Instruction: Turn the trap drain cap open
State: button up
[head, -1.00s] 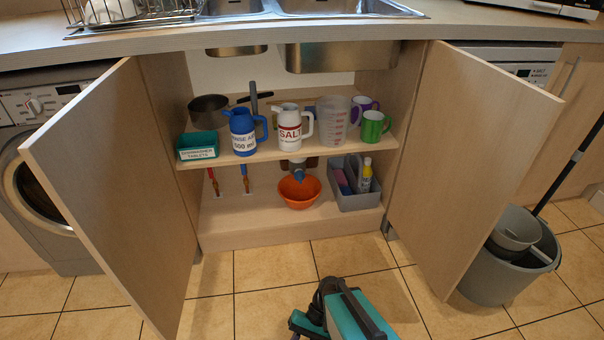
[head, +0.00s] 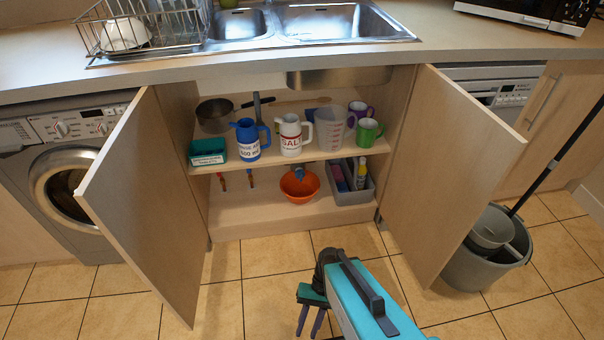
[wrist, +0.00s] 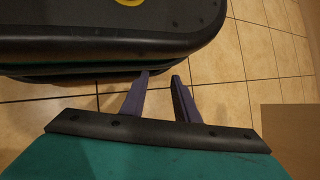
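The blue trap piece (head: 299,173) shows only as a small part below the shelf, just over an orange bowl (head: 300,188) on the cabinet floor. The shelf hides the rest of it, and I cannot make out its cap or whether it is turned. My gripper (head: 309,326) is outside the cabinet, low in front of it over the tiled floor and well apart from the trap. In the wrist view my gripper (wrist: 160,79) has its two dark fingers apart with nothing between them.
Two open doors, left (head: 150,205) and right (head: 450,165), flank the cabinet. The shelf (head: 270,160) carries jugs, mugs and a pan. A grey caddy (head: 350,190) stands right of the bowl. A bucket (head: 485,255) stands at right. The floor between the doors is clear.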

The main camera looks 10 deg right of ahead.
jog(key=s+d+r+n+h+p, duration=0.1)
jog(key=d+r+p, duration=0.3)
jog(key=r+p, duration=1.1)
jog(key=s+d+r+n+t+h+p, duration=0.1)
jog(key=d+r+h+p, duration=0.2)
jog(key=r+p, duration=1.3)
jog(key=d+p, duration=0.1)
jog(key=p, duration=0.4)
jog(key=shift+s+d+h, duration=0.2)
jog(key=shift+d+h, duration=0.1)
jog(key=shift+d, duration=0.05)
jog(key=shift+r, duration=0.1)
